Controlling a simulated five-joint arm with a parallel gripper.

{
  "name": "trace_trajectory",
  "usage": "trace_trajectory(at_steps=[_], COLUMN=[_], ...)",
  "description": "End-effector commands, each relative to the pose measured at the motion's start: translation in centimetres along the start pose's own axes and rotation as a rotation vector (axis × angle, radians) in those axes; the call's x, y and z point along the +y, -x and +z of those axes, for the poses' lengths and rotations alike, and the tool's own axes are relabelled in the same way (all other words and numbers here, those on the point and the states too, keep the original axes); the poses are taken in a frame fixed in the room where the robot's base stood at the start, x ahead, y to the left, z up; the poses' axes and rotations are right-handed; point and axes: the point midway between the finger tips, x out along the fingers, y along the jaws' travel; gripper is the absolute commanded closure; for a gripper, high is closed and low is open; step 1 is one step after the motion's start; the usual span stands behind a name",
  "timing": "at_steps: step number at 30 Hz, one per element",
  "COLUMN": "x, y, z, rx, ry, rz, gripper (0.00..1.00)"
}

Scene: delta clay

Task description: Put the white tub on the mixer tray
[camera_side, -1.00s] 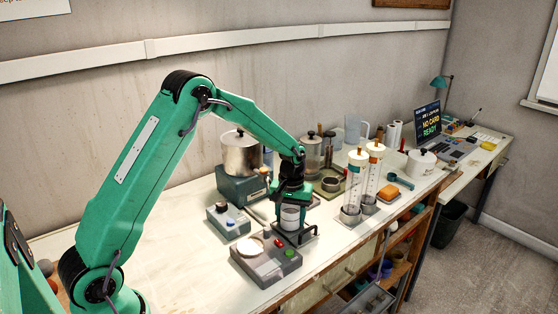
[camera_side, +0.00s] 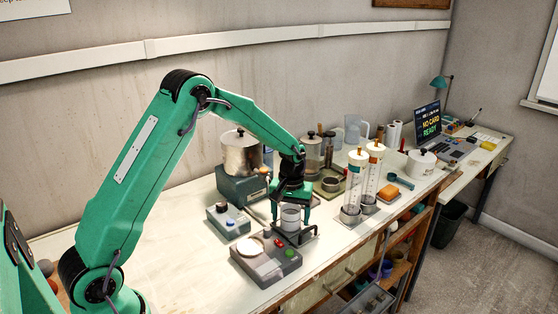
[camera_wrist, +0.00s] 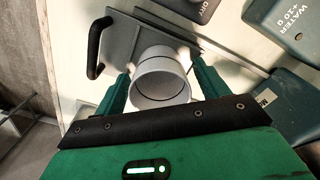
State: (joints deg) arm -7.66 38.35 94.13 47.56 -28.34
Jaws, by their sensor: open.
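The white tub (camera_side: 290,213) stands upright on a flat grey tray (camera_side: 309,239) with black handles, which looks like the mixer tray. In the wrist view the tub (camera_wrist: 158,66) shows its round open mouth, and the grey tray (camera_wrist: 120,37) shows beneath it with a black handle at left. My gripper (camera_side: 291,206) is open, with its green fingers on either side of the tub. In the wrist view my gripper (camera_wrist: 161,84) shows gaps between the fingers and the tub wall. The fingers partly hide the tub in the side view.
A grey unit (camera_side: 272,266) with a white round plate and red and green buttons stands in front. A grey control box (camera_side: 228,221) is at left. A metal pot (camera_side: 241,155) is behind, and clear cylinders (camera_side: 355,182) stand at right. The bench at left is clear.

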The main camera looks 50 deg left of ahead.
Motion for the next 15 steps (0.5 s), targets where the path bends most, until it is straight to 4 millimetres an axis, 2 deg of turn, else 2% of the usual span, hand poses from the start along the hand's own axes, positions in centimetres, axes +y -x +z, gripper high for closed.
trace_trajectory(at_steps=[8,15], x=[0.0,0.0], y=[3.3,7.3], z=[-0.1,-0.1], rx=[0.003,0.004], ry=[0.0,0.0], rz=[0.002,0.002], gripper=[0.27,0.27])
